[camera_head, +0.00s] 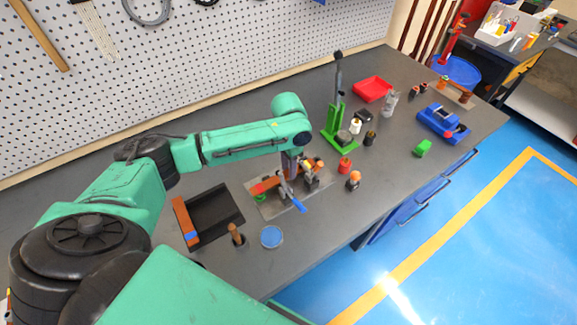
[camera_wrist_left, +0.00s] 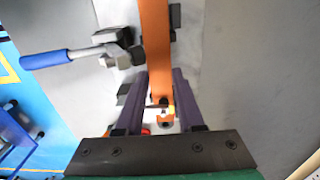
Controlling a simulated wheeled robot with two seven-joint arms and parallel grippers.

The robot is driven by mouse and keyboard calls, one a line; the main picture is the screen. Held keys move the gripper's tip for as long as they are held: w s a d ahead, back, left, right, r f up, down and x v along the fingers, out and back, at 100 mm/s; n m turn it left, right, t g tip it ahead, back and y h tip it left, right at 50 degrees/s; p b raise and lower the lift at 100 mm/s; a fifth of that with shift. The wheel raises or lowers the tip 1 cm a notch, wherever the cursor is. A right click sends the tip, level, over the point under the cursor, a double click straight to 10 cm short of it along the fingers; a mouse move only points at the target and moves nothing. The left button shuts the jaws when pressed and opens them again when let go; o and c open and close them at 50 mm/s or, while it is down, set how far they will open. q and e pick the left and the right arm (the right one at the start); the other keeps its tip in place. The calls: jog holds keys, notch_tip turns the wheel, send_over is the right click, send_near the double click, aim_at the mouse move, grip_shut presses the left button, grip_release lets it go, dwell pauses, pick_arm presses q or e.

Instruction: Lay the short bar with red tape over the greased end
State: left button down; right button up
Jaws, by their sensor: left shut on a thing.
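My left gripper (camera_head: 287,182) points down over the bench fixture and is shut on a copper bar. The wrist view shows its two dark fingers (camera_wrist_left: 160,85) on either side of a copper bar (camera_wrist_left: 155,40), which runs away to the top edge. The bar's near end has a dark hole. A small orange piece (camera_wrist_left: 166,123) shows just below that end, with a pale patch between. In the head view a copper bar (camera_head: 266,186) lies along the fixture, partly behind the fingers. I cannot make out the red tape or the grease clearly. My right gripper is out of view.
A black tray (camera_head: 218,212) holds a copper bar with blue tape (camera_head: 184,222). A blue-handled clamp (camera_head: 299,206) stands close by my fingers. A blue lid (camera_head: 271,237), red pot (camera_head: 345,165) and green press (camera_head: 338,139) are nearby. The bench front is mostly clear.

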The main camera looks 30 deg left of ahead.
pick_arm(q)
jog(key=shift+c, duration=2.2)
grip_release()
notch_tip(320, 180, up, 15)
jog(key=b, duration=0.2)
jog(key=shift+f, duration=0.2)
jog(key=shift+s+f, duration=0.1)
